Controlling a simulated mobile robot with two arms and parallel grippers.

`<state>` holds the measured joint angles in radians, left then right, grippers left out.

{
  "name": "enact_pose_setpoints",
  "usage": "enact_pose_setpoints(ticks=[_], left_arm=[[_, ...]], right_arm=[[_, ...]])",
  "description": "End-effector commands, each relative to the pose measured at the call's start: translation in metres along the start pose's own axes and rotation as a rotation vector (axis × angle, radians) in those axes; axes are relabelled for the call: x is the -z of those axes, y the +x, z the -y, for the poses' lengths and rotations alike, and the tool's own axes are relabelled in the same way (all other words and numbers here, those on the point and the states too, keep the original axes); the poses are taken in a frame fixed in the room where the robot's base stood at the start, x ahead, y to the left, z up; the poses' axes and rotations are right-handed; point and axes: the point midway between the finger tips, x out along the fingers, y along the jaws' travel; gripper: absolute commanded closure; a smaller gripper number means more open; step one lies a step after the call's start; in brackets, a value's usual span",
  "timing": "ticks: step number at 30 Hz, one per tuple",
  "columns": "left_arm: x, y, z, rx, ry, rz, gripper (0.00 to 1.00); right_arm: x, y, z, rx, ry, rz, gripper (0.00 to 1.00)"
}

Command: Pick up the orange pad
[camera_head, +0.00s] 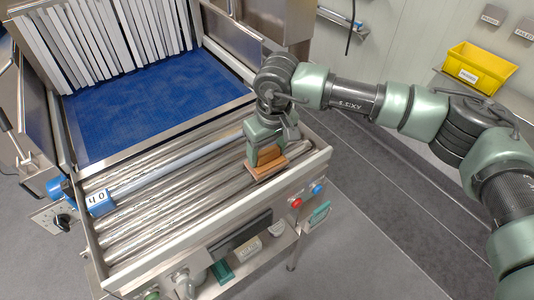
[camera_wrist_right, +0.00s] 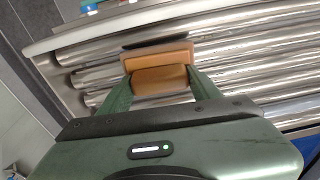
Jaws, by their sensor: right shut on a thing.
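The orange pad (camera_head: 267,164) is an orange-brown block with a flat base and a raised grip part. It is at the right end of the metal rollers in the head view. My right gripper (camera_head: 264,150) comes down over it, with its fingers on either side of the raised part. In the right wrist view the pad (camera_wrist_right: 158,55) sits between the two green fingertips, and the gripper (camera_wrist_right: 160,82) is shut on it. I cannot tell whether the pad's base touches the rollers. My left gripper is not in view.
The metal rollers (camera_head: 180,192) lead to a blue belt (camera_head: 150,105) under hanging grey strips (camera_head: 105,40). A yellow bin (camera_head: 478,68) stands on a shelf at right.

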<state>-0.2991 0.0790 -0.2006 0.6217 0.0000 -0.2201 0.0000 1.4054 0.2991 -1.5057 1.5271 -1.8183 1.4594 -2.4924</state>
Motion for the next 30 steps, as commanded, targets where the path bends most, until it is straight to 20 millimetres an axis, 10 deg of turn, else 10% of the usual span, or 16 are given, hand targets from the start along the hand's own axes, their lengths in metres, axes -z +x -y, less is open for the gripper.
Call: enact_pose_setpoints(ticks=[8,21,30], left_arm=[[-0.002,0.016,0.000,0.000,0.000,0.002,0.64],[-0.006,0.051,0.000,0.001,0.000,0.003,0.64],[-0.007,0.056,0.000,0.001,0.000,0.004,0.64]], right_arm=[[0.006,-0.031,-0.001,-0.002,0.000,-0.006,0.77],[0.024,-0.151,0.000,-0.002,0.001,-0.005,0.77],[0.029,-0.192,0.000,-0.001,0.001,-0.002,0.77]])
